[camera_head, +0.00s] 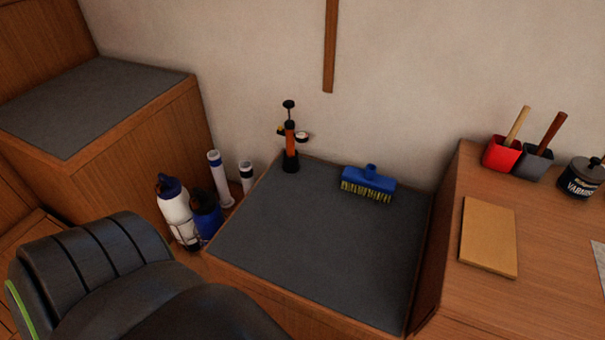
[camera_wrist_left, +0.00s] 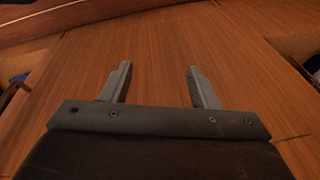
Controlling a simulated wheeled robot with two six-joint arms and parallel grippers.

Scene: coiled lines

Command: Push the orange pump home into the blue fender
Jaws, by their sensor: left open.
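The orange pump (camera_head: 290,140) stands upright at the back left corner of a low grey-topped locker, against the wall. It has a black base and a black handle on top. The blue fender (camera_head: 206,217), with a dark top, stands on the floor left of that locker, beside a white fender (camera_head: 177,212) with a blue top. The lower part of the blue fender is partly hidden. My left gripper (camera_wrist_left: 158,84) is open and empty above brown wooden planks in the left wrist view. Its jaws are out of the head view. My right gripper is in neither view.
A blue brush (camera_head: 368,184) lies on the grey locker top (camera_head: 315,255), which is otherwise mostly clear. Two white tubes (camera_head: 219,180) stand behind the fenders. A bench at right holds a red holder (camera_head: 501,154), a varnish tin (camera_head: 582,178) and a tan board (camera_head: 488,237).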

